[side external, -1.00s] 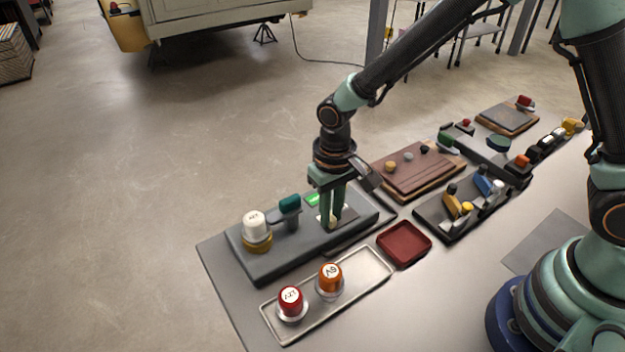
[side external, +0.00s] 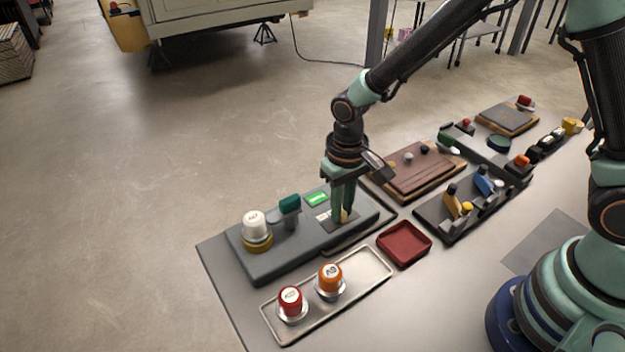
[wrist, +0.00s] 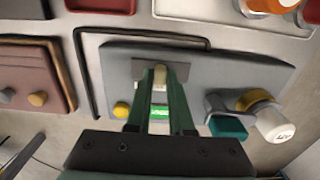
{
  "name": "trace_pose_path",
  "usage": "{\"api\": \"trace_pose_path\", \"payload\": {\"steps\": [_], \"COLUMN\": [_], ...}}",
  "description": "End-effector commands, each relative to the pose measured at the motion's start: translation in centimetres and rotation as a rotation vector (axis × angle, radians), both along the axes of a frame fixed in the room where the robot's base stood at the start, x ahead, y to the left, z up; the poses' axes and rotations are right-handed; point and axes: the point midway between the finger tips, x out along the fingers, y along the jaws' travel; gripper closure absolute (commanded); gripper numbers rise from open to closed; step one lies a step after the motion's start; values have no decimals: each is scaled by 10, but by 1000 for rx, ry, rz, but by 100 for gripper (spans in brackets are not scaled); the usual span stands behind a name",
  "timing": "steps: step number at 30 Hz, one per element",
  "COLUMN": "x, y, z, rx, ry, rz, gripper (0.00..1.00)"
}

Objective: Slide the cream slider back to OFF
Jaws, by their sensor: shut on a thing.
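The cream slider (wrist: 160,76) sits in a dark slot plate on the grey panel (wrist: 230,70). In the side external view only a small bit of the slider (side external: 345,215) shows at the fingertips. My gripper (side external: 342,218) points down over the panel's right part, shut on the slider. In the wrist view my gripper (wrist: 160,85) has its two green fingers on either side of the slider. A lit green label (side external: 317,199) lies on the panel, left of the fingers. Its lettering is too small to read.
On the same panel stand a white-capped knob (side external: 254,226) and a teal handle (side external: 290,204). A metal tray (side external: 368,266) with a red and an orange capped piece lies in front. A red dish (side external: 404,244) and a wooden board (side external: 415,172) are to the right.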

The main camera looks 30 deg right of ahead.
Motion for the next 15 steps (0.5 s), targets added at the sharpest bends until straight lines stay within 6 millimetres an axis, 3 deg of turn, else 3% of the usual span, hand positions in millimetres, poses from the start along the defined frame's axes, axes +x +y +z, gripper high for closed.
{"api": "trace_pose_path", "payload": {"steps": [2,3,5,6,15], "x": [1,1,1,1,0], "y": [1,1,1,1,1], "z": [2,2,2,2,2], "rx": [1,1,0,0,0], "ry": [-2,-2,-1,-1,-1], "rz": [1,2,2,2,1], "gripper": [100,76,53,50,50]}}
